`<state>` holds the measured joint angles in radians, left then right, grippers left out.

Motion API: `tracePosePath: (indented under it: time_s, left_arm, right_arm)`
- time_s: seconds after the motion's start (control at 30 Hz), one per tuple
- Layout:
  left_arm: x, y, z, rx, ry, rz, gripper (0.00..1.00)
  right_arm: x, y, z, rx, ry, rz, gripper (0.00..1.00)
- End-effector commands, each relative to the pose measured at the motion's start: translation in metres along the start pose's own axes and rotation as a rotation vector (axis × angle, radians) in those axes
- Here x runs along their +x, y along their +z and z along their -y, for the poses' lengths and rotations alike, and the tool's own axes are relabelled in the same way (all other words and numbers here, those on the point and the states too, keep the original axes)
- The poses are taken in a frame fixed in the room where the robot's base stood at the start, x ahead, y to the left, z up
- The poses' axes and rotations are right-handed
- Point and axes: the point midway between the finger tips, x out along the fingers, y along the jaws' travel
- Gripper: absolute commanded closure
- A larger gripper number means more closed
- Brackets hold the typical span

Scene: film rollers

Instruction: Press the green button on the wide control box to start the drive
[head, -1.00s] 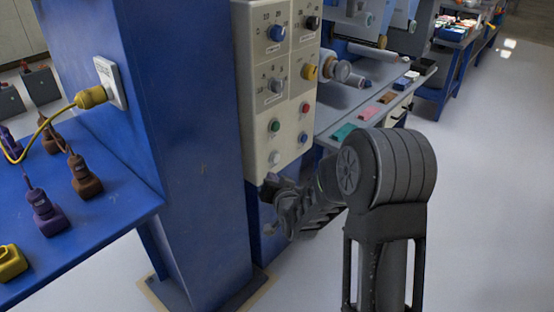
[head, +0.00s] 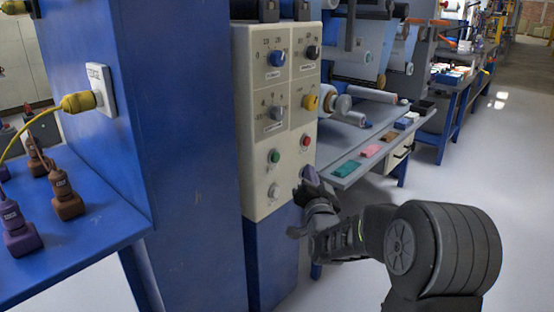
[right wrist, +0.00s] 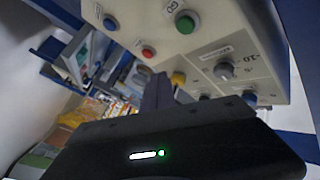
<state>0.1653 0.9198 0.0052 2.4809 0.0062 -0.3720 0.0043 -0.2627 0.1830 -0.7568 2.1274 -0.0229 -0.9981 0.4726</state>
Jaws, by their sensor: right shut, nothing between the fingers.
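The cream control box (head: 262,120) is fixed to a blue post in the head view. Its green button (head: 274,156) sits low on the left, with a red button (head: 306,141) to its right and a white button (head: 273,190) below. The green button also shows in the right wrist view (right wrist: 186,23). My right gripper (head: 308,186) is shut and empty, by the lower right corner of the box, below and right of the green button and apart from it. Its tips partly cover the lower right button. My left gripper is not in view.
A blue table (head: 90,240) with several purple and brown plugs is at left. Rollers and a grey shelf (head: 345,172) are behind the box. The floor at right is clear.

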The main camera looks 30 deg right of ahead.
Motion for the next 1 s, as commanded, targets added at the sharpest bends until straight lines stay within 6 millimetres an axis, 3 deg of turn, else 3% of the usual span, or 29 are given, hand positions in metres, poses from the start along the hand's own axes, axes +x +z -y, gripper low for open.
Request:
tracePosePath:
  time_s: [0.43, 0.6, 1.0]
  left_arm:
    - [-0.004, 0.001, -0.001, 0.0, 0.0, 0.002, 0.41]
    - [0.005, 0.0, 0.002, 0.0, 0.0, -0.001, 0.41]
    - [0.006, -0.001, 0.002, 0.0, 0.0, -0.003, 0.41]
  right_arm:
    - [0.037, 0.029, 0.029, -0.003, -0.003, 0.002, 1.0]
    - [0.049, 0.038, 0.036, -0.001, -0.002, 0.001, 1.0]
    - [0.056, 0.041, 0.041, 0.0, 0.0, 0.0, 1.0]
